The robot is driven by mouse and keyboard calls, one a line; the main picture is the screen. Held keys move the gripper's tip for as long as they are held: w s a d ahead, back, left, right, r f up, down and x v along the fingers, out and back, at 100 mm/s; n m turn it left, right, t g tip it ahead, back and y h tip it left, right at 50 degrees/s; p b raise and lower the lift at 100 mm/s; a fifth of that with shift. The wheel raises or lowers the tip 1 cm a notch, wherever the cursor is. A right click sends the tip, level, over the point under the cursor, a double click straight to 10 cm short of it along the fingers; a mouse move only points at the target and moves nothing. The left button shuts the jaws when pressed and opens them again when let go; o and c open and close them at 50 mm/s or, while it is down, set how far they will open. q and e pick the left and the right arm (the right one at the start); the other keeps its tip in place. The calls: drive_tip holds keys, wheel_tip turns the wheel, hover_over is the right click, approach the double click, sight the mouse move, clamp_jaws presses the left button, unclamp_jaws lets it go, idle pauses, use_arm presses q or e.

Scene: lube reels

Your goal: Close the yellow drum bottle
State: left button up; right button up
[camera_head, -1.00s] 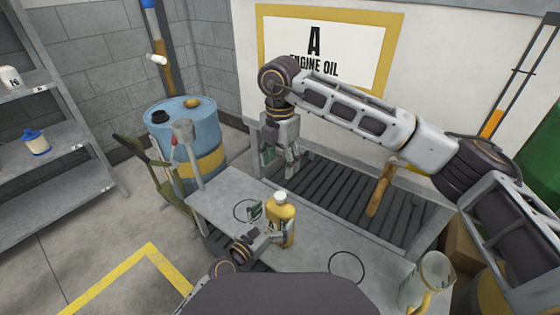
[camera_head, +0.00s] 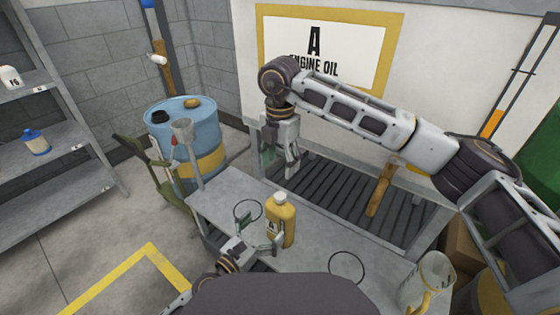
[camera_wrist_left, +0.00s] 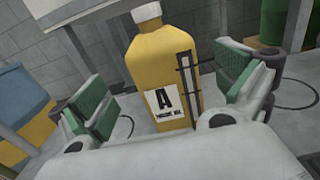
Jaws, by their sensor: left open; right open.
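The yellow bottle (camera_head: 284,226) stands upright on the grey table, with a white cap (camera_head: 280,197) on its neck. In the left wrist view the bottle (camera_wrist_left: 160,72) shows an "A" label and a dark level strip, and the white cap (camera_wrist_left: 147,13) is at the top edge. My left gripper (camera_head: 259,230) is open at the bottle's near left side. Its green-padded fingers (camera_wrist_left: 170,98) are spread on either side of the bottle, with visible gaps. My right gripper (camera_head: 281,164) is open and empty, pointing down beyond the bottle.
A clear jug (camera_head: 428,280) is at the right end. Black rings mark the tabletop. A slatted grey rack (camera_head: 335,195) lies behind, and shelves (camera_head: 50,160) stand at far left.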

use_arm(q)
drive_tip(key=shift+v, duration=1.85)
drive_tip(key=shift+s, duration=0.1)
